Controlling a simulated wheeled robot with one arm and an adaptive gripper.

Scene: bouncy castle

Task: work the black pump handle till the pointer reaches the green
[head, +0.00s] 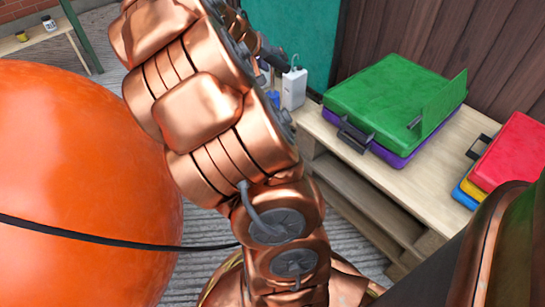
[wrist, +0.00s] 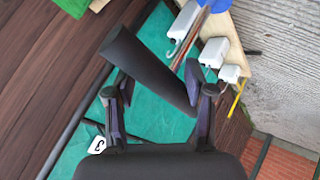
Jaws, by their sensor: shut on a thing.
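The black pump handle (wrist: 143,62) shows in the wrist view as a thick dark bar slanting from upper left to lower right. My gripper (wrist: 155,92) is shut on it, with one dark finger on each side. The bar's lower right end lies by the right finger. I can make out no pointer or green zone in either view. A small white piece with a black mark (wrist: 97,145) shows at lower left in the wrist view; I cannot tell what it is.
A large orange ball (head: 80,180) fills the left of the head view, with a black line (head: 100,236) across it. A wooden bench (head: 345,180) on the right bears a green case (head: 385,95) and a red case (head: 512,150). A teal panel (head: 300,35) stands behind.

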